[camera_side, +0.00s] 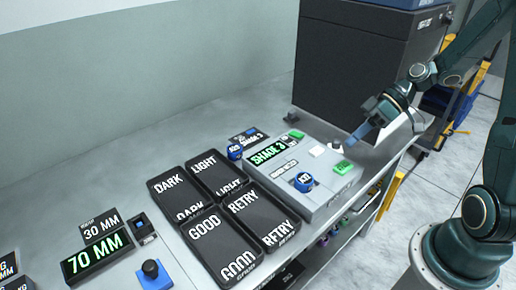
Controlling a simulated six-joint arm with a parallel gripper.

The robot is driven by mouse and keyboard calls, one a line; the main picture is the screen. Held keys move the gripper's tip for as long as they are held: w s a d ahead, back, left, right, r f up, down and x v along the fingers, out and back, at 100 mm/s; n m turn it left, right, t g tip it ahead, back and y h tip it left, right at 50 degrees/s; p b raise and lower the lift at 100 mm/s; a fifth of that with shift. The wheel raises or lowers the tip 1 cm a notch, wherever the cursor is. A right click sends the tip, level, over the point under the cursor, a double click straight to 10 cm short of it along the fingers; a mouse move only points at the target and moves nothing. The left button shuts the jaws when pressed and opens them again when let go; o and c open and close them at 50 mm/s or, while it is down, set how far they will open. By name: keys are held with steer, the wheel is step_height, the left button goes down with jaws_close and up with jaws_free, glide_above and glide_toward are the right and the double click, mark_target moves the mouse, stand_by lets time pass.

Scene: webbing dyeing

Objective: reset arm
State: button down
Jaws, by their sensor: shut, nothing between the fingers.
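My gripper (354,139) is at the right of the bench in the side view, its blue-grey fingers shut and pointing down and to the left. Nothing shows between them. The fingertips are near the right rear part of a light grey control box (262,188), close to a green button (343,168). I cannot tell the exact gap between the fingertips and the box.
A large dark cabinet (350,62) stands behind. A lit "70 MM" display (97,257) is at left.

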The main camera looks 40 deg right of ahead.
steer(key=s+a+r+m+t+h, duration=0.1)
steer(key=s+a+r+m+h, duration=0.1)
steer(key=s+r, duration=0.4)
steer(key=s+a+r+m+h, duration=0.2)
steer(key=s+a+r+h, duration=0.3)
steer(key=s+r+h, duration=0.1)
steer(key=shift+s+r+t, duration=0.4)
steer(key=shift+r, duration=0.35)
